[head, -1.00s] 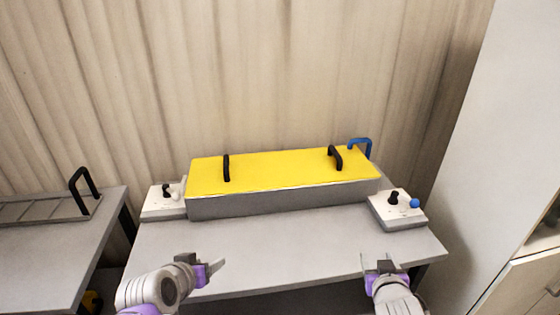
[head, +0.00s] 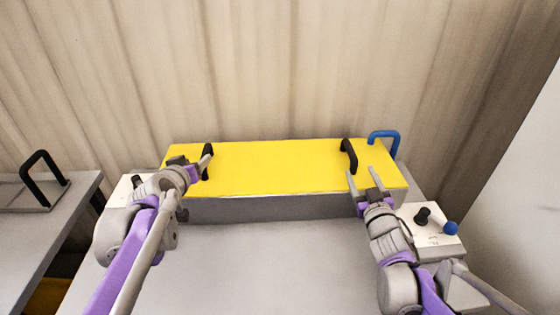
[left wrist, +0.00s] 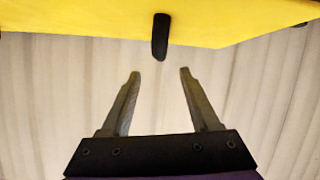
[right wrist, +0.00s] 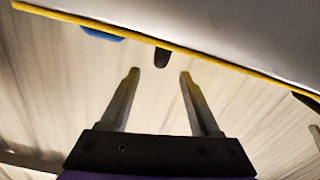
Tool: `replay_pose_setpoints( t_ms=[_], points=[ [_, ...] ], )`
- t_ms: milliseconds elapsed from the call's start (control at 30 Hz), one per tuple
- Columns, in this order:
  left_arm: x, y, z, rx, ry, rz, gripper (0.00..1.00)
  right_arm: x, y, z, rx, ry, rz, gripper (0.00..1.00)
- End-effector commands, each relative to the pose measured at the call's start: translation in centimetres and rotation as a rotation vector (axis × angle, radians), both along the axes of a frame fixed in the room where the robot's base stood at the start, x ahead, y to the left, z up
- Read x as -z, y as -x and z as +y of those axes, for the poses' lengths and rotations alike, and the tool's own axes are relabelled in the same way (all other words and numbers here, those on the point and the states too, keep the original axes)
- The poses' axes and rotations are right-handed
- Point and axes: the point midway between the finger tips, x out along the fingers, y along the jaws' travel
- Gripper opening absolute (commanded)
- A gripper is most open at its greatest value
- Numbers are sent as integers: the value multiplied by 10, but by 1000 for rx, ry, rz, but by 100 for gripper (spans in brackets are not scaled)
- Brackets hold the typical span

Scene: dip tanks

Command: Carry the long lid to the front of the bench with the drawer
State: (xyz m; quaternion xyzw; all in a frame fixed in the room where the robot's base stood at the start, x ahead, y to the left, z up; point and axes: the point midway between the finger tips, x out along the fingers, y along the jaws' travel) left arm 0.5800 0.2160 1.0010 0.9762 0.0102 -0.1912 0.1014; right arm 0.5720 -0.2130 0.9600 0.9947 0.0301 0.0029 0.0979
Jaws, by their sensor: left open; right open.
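The long yellow lid (head: 280,166) lies on top of a long grey tank (head: 280,206) at the back of the bench. It has two black handles, a left one (head: 208,160) and a right one (head: 349,155). My left gripper (head: 195,160) is open close to the left handle. In the left wrist view that handle (left wrist: 161,37) is ahead of the open fingers (left wrist: 160,75), apart from them. My right gripper (head: 364,176) is open in front of and below the right handle. In the right wrist view the handle (right wrist: 162,58) is beyond the empty fingers (right wrist: 160,75).
A blue handle (head: 385,136) rises behind the lid's right end. A white control box (head: 430,222) with black and blue knobs is at right; another (head: 120,190) is partly hidden at left. A bench with a black-handled rack (head: 42,170) stands at far left. The front bench top (head: 280,265) is clear.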

Motion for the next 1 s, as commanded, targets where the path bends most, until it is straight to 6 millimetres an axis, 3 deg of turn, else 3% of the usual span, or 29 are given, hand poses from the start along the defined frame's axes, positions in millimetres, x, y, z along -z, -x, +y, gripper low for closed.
replay_pose_setpoints(
  t_ms=[367,800,1000],
  points=[
    [3,-8,0,1,0,1,62,0,-9,1,1,-1,1,63],
    [32,-77,-2,2,1,2,62,0,-83,5,0,-1,1,63],
    [39,-96,-3,1,0,2,62,0,-103,6,1,-2,1,63]
  ],
)
